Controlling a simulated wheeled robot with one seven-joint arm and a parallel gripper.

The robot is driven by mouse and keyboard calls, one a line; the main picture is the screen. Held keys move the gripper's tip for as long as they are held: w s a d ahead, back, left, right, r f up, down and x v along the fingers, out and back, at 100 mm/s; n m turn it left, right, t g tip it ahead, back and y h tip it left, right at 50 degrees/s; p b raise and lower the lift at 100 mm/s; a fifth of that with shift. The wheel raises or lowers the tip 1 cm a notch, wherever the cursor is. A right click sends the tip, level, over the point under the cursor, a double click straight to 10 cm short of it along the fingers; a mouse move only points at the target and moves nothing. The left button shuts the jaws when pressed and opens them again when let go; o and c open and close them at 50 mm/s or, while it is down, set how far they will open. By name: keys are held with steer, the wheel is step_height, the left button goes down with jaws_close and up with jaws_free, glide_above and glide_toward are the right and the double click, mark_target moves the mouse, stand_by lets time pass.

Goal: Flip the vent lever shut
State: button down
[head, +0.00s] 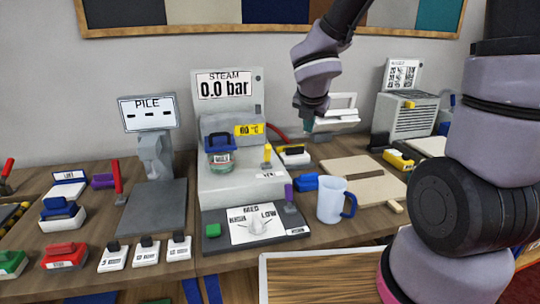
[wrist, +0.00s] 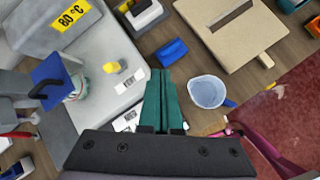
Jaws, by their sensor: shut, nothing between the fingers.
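The steam unit (head: 228,125) reads 0.0 bar and carries a small upright lever with a yellow handle (head: 267,153) beside a white label too small to read. In the wrist view the yellow handle (wrist: 112,67) is left of my fingers, seen from above. I cannot read which lever is marked vent. My gripper (head: 308,127) is above the table, right of the steam unit. Its green fingers (wrist: 160,100) are together and empty, apart from both levers in the head view.
A blue block (head: 305,182) and a pale mug (head: 333,200) with a blue handle stand right of the unit. A wooden board (head: 365,183) lies farther right. The pile stand (head: 150,150) is at left.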

mark_target(267, 153)
steer(key=s+a+f+n+g+y, duration=0.1)
steer(key=s+a+f+n+y, duration=0.1)
steer(key=a+f+n, duration=0.3)
steer(key=a+n, duration=0.3)
steer(key=shift+a+f+n+y, duration=0.15)
steer(key=shift+f+n+y, duration=0.15)
steer(key=shift+y, duration=0.1)
steer(key=shift+w, duration=0.1)
steer(key=x, duration=1)
steer(key=shift+w+f, duration=0.1)
steer(key=shift+f, duration=0.05)
steer(key=w, duration=0.1)
steer(key=w+r, duration=0.1)
steer(key=w, duration=0.1)
steer(key=shift+a+r, duration=0.25)
steer(key=shift+r, duration=0.05)
steer(key=shift+w+r, duration=0.1)
steer(key=shift+w, duration=0.2)
